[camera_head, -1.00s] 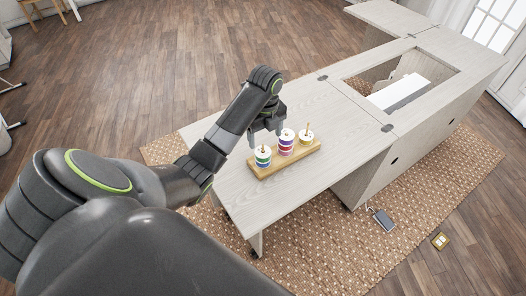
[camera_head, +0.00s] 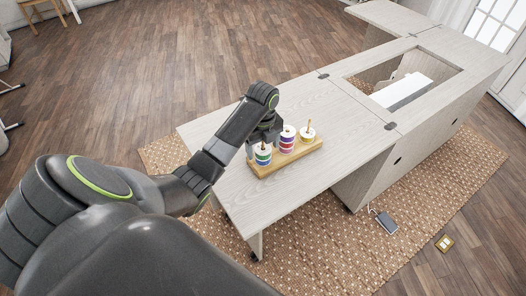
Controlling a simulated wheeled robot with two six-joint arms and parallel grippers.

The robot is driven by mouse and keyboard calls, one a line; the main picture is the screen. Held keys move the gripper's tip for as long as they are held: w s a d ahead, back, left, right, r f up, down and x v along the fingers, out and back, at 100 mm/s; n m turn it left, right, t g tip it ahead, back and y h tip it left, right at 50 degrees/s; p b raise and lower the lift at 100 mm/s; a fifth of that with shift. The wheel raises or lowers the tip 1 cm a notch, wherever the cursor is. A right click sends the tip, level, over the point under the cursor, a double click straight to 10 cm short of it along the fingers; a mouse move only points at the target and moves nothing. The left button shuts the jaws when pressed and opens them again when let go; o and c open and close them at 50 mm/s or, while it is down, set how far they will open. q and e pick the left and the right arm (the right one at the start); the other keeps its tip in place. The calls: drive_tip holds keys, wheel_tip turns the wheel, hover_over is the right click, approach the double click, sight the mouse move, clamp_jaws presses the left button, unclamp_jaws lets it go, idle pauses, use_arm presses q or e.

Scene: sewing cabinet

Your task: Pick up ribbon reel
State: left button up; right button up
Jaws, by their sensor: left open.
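A wooden stand (camera_head: 285,160) on the cabinet top holds ribbon reels on upright pegs. The left peg carries a stack of green, white and blue reels (camera_head: 263,156). The middle peg carries a taller stack with purple, red and white reels (camera_head: 287,141). The right peg carries a low stack with a pale yellow reel (camera_head: 307,136). My left gripper (camera_head: 258,144) is open, pointing down just behind the left and middle stacks. Its fingertips are partly hidden by the reels, so I cannot tell if they touch any. My right gripper is out of view.
The light grey cabinet top (camera_head: 330,110) is clear around the stand. An opening farther back holds a white machine (camera_head: 402,92). A patterned rug (camera_head: 335,240) lies below, with a dark pedal (camera_head: 386,223) on it. A small yellow-framed item (camera_head: 444,243) lies on the floor.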

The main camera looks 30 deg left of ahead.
use_arm(q)
drive_tip(key=c, duration=1)
drive_tip(key=shift+r, duration=0.1)
drive_tip(key=shift+c, duration=0.2)
drive_tip(key=shift+r, duration=0.3)
wheel_tip(320, 180, up, 2)
drive_tip(key=shift+r, duration=0.1)
wheel_tip(320, 180, up, 7)
drive_tip(key=p, duration=0.6)
drive_tip(key=shift+r+p, duration=0.1)
drive_tip(key=shift+p, duration=0.2)
